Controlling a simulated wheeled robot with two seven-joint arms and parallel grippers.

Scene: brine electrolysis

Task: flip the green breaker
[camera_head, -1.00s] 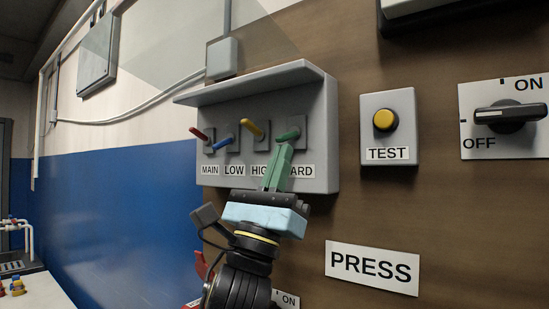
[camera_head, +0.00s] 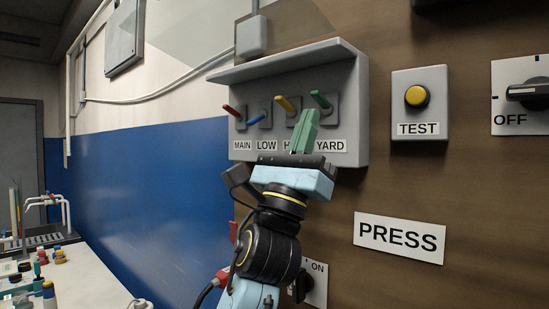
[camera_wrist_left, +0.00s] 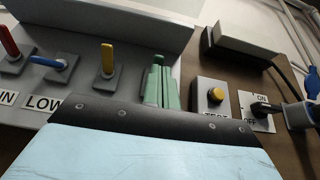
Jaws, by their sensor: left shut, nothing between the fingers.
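The green breaker lever (camera_head: 320,98) is the rightmost of the levers on the grey panel (camera_head: 352,105), above the YARD label. It points up and outward, like the red and yellow levers. My left gripper (camera_head: 310,113) has green fingers that are shut and empty. Its tips are just below the green lever in the head view; I cannot tell whether they touch it. In the left wrist view the gripper fingers (camera_wrist_left: 160,88) stand right of the yellow lever, and the green lever is hard to tell from them. My right gripper is not in view.
A hood overhangs the panel. A TEST box with a yellow button (camera_head: 416,96) and an ON/OFF knob (camera_head: 527,92) are to the right. A cluttered bench (camera_head: 85,275) is lower left.

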